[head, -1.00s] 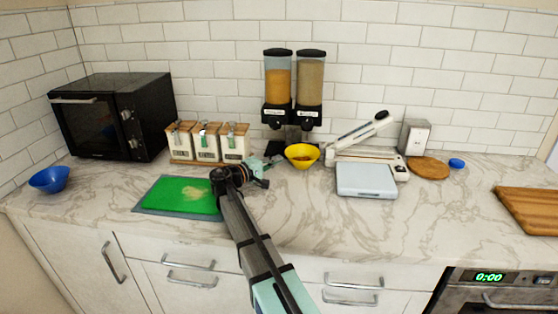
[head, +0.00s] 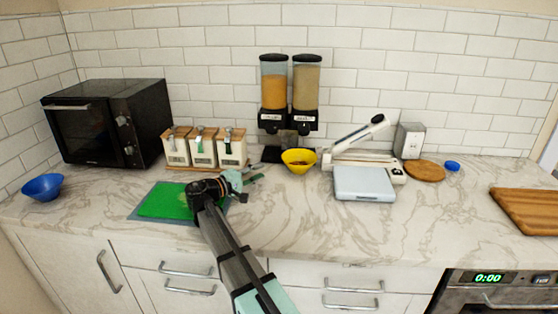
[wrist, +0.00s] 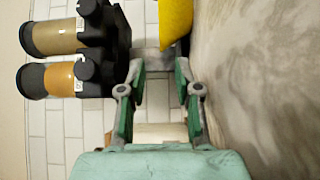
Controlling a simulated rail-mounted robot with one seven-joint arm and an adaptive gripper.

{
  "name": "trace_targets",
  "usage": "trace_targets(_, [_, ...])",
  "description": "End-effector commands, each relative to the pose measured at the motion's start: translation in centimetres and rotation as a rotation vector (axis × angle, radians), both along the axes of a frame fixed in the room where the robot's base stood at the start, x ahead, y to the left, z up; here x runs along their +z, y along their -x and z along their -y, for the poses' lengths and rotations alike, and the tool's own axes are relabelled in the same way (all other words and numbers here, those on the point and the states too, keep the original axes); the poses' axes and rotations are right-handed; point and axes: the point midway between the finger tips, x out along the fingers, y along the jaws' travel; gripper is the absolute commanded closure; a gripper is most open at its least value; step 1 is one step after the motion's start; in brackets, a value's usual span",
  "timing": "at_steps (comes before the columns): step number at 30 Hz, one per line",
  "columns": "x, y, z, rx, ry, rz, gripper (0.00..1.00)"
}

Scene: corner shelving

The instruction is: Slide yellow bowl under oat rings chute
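The yellow bowl (head: 299,163) stands upright on the counter, just in front of the double dispenser and slightly right of its middle. Something brownish shows inside it. The dispenser has a left canister (head: 274,82) with orange contents and a right canister (head: 306,87) with tan contents. Their labels are too small to read, so I cannot tell which holds oat rings. My gripper (head: 256,172) is open and empty, low over the counter left of the bowl, with a gap between them. In the wrist view the bowl (wrist: 176,20) lies beyond the open fingers (wrist: 160,68).
Three wooden-lidded canisters (head: 204,150) stand behind my gripper. A green cutting board (head: 163,201) lies under my arm. Right of the bowl are a white slicer-like device (head: 350,160) and a pale scale (head: 364,183). A blue bowl (head: 42,187) sits far left. The front counter is clear.

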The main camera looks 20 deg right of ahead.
Motion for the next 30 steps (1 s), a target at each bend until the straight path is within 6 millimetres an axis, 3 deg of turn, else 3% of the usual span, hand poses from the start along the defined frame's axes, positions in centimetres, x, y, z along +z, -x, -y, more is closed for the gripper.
trace_targets(5, [1.9, 0.8, 3.7, -0.050, -0.001, 0.011, 0.67])
trace_targets(8, [4.1, 1.8, 7.4, -0.102, -0.001, 0.028, 0.67])
trace_targets(12, [7.0, 4.1, 13.9, -0.191, -0.059, 0.063, 0.67])
trace_targets(21, [9.0, 10.3, 25.5, -0.321, -0.383, -0.008, 0.67])
trace_targets(25, [9.2, 12.7, 28.8, -0.298, -0.567, -0.113, 0.67])
trace_targets(30, [9.5, 14.7, 30.9, -0.168, -0.787, -0.263, 0.67])
